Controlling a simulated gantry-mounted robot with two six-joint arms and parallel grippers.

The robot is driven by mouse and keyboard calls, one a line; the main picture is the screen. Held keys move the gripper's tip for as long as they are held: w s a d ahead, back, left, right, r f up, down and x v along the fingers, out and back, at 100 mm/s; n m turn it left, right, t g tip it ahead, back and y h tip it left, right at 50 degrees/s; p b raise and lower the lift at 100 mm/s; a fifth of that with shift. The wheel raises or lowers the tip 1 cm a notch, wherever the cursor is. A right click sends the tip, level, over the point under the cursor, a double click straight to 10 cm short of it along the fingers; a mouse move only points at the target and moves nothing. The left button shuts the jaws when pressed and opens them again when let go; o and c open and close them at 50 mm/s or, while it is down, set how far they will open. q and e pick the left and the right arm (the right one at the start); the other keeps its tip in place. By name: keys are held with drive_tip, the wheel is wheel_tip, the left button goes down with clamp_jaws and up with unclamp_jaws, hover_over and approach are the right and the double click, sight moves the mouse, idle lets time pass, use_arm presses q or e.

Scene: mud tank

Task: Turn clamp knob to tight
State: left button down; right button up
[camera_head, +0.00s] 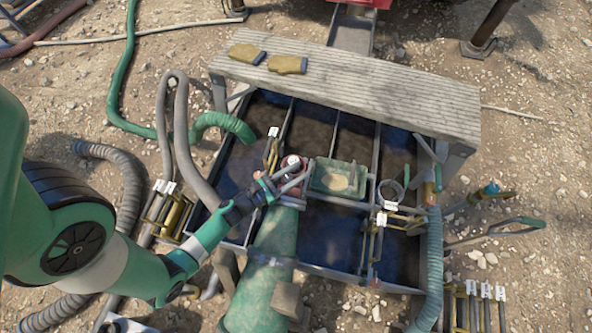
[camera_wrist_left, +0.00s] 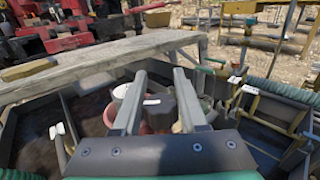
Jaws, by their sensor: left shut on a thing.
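My left gripper (camera_head: 300,173) reaches in from the left over the tank. Its two pale fingers also show in the wrist view (camera_wrist_left: 160,75), a small gap apart. They are shut on a dark grey piece (camera_wrist_left: 163,112) that looks like the clamp knob; the fingers hide most of it. A white label (camera_wrist_left: 152,102) lies between the fingers. A round reddish fitting with a white cap (camera_head: 292,161) is beside the fingertips. I cannot read the knob's turn or how tight it is. My right gripper is in neither view.
A grey plank walkway (camera_head: 350,90) with yellow gloves (camera_head: 288,64) spans the back of the tank. A green tray (camera_head: 336,179) is just right of the gripper. A large green pipe (camera_head: 268,260) lies below. Hoses (camera_head: 432,260) and yellow-handled tools (camera_head: 172,214) flank the tank.

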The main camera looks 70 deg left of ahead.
use_arm(q)
drive_tip(key=m+h, duration=0.1)
drive_tip(key=h, duration=0.1)
drive_tip(key=m+h, duration=0.2)
drive_tip(key=h, duration=0.1)
drive_tip(key=shift+d+f+m+h+b, duration=0.1)
drive_tip(key=shift+d+m+h+b, duration=0.2)
drive_tip(key=shift+d, duration=0.05)
drive_tip(key=shift+s+d+m+g+h+b, duration=0.1)
drive_tip(key=shift+d+m+g+h+b, duration=0.3)
drive_tip(key=shift+m+h+b, duration=0.85)
drive_tip(key=shift+s+d+m+g+h+b, duration=0.15)
drive_tip(key=shift+m+g+h+b, duration=0.55)
drive_tip(key=shift+h, duration=1)
drive_tip(key=shift+d+m+g+h+b, duration=0.35)
drive_tip(key=shift+m+h+b, duration=0.7)
drive_tip(key=shift+h+b, duration=0.35)
